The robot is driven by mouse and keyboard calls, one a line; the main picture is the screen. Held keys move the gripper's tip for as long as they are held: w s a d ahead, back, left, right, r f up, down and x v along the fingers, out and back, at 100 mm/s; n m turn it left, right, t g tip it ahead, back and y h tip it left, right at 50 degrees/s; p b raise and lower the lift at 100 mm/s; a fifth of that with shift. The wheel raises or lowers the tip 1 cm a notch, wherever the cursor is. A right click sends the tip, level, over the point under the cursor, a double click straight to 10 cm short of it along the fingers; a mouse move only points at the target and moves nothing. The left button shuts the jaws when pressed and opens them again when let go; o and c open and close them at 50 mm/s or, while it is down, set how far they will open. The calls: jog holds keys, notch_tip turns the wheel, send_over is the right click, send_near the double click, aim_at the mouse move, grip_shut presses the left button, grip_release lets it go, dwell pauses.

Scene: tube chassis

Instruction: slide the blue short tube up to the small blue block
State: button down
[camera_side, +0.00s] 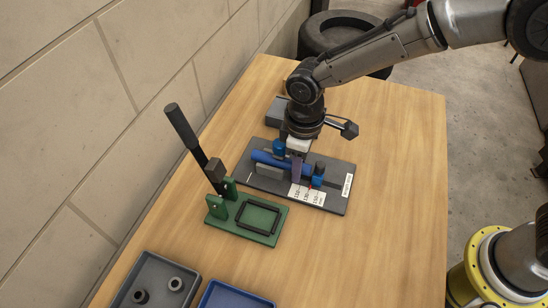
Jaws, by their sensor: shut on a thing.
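The blue short tube (264,157) lies along the dark fixture plate (335,199), its left end showing and its middle partly hidden by my gripper. My gripper (296,170) points down over the plate and is shut on the blue tube. The small blue block (318,181) stands on the plate to the right of my gripper, near the tube's right end. I cannot tell whether the tube touches the block. Another blue part (279,146) shows just behind the tube, beside my wrist. A white scale label (307,195) lies on the plate in front of the gripper.
A green fixture (262,237) with a tall black lever (182,127) stands front left of the plate. A grey tray (150,275) with two small rings and a blue tray (232,297) lie at the front. The table's right side is clear.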

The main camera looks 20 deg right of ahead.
jog(key=shift+s+d, duration=0.15)
jog(key=c, duration=0.6)
grip_release()
jog(key=shift+o, duration=0.2)
jog(key=shift+r, duration=0.1)
